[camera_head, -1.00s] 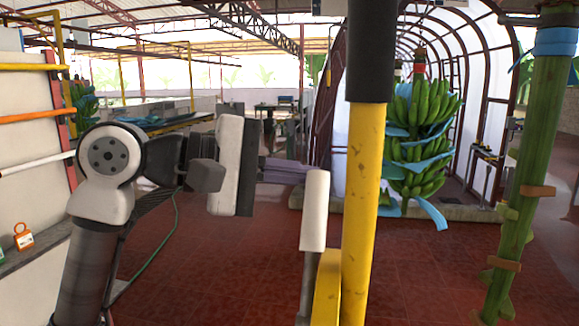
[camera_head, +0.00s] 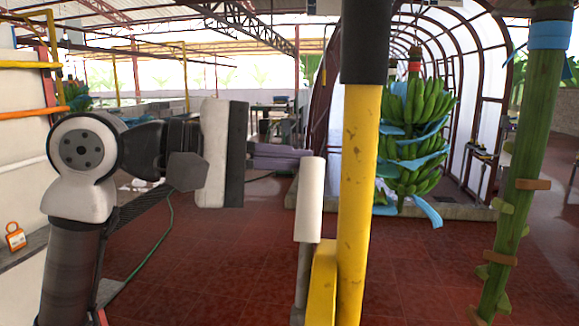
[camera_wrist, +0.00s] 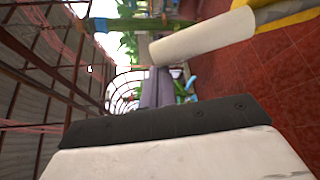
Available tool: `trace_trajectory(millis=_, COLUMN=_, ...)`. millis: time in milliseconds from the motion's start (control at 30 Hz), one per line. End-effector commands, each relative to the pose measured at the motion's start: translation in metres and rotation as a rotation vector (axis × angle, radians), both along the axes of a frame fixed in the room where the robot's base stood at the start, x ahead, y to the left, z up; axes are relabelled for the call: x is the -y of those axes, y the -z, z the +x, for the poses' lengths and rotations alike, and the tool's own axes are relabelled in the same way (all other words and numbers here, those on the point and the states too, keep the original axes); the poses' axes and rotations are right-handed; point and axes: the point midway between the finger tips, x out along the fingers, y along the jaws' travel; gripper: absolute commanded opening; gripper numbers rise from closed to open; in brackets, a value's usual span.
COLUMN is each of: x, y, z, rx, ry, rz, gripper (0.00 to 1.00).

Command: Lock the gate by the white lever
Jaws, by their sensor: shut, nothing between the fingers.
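The white lever (camera_head: 309,199) stands upright on a grey rod, just left of a yellow post with a black sleeve (camera_head: 358,200). A yellow bracket (camera_head: 323,285) sits at its lower end. In the wrist view the white lever (camera_wrist: 203,37) lies across the upper right.
A green stem (camera_head: 520,170) with brown and green stubs hangs at the right. A banana bunch with blue sheets (camera_head: 412,140) hangs behind the post. An orange padlock (camera_head: 15,236) is on the ledge at left. The red tiled floor (camera_head: 220,270) is open.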

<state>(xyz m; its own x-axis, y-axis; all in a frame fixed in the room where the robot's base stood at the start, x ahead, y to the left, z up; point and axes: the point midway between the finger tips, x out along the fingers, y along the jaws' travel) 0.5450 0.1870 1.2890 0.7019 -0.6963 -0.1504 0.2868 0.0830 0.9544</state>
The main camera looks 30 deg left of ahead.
Motion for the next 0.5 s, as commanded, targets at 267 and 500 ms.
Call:
trace_trajectory(millis=267, x=0.009, y=-0.009, z=-0.026, rx=0.172, ry=0.002, rz=0.051, gripper=0.0)
trace_trajectory(millis=500, x=0.019, y=-0.02, z=-0.061, rx=0.394, ry=0.002, rz=0.114, gripper=0.0)
